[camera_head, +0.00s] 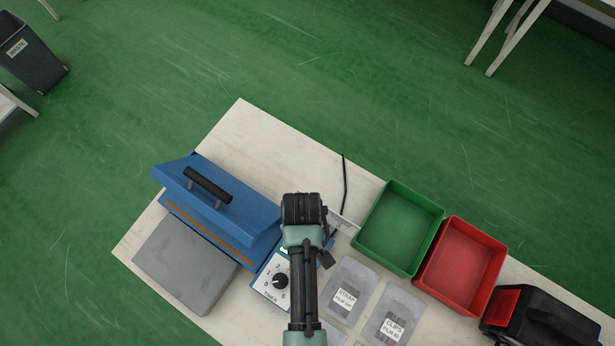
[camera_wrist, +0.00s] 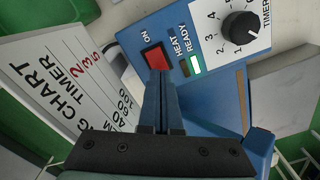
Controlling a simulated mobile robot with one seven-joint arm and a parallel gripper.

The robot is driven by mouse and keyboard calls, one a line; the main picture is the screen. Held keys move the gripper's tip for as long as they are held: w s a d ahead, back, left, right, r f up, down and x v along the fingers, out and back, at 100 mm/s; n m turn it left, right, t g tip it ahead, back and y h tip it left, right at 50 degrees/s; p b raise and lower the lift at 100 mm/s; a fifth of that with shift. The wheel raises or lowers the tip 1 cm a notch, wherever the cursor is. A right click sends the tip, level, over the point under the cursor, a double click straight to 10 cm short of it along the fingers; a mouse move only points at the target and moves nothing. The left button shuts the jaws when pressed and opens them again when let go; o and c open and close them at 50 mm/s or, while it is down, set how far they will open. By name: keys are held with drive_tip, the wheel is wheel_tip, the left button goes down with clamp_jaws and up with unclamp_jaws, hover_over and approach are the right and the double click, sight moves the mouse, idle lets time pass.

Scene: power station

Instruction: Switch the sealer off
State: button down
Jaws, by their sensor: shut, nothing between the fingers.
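The blue sealer (camera_head: 225,205) stands on the table with its lid raised and a black handle on the lid. Its control panel shows in the wrist view, with a red rocker switch (camera_wrist: 156,58) marked ON, HEAT and READY lamps (camera_wrist: 194,64), and a black TIMER knob (camera_wrist: 240,28). The READY lamp looks bright. My gripper (camera_wrist: 160,78) is shut and empty, its tips at the lower edge of the red switch. I cannot tell whether they touch it or which way the switch is tipped. In the head view my wrist hides the fingertips and the switch.
A film chart card (camera_wrist: 70,85) stands beside the panel, close to my fingers. A green bin (camera_head: 398,228), a red bin (camera_head: 460,265), film packets (camera_head: 350,288) and a black device (camera_head: 540,325) lie to the right. A grey slab (camera_head: 187,262) is at the sealer's front.

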drive_tip(key=shift+f+b, duration=0.65)
drive_tip(key=shift+f, duration=0.3)
idle(0.5)
drive_tip(key=shift+r, duration=0.1)
wheel_tip(320, 180, up, 7)
drive_tip(key=p, duration=0.7)
drive_tip(key=shift+p, duration=0.35)
idle(0.3)
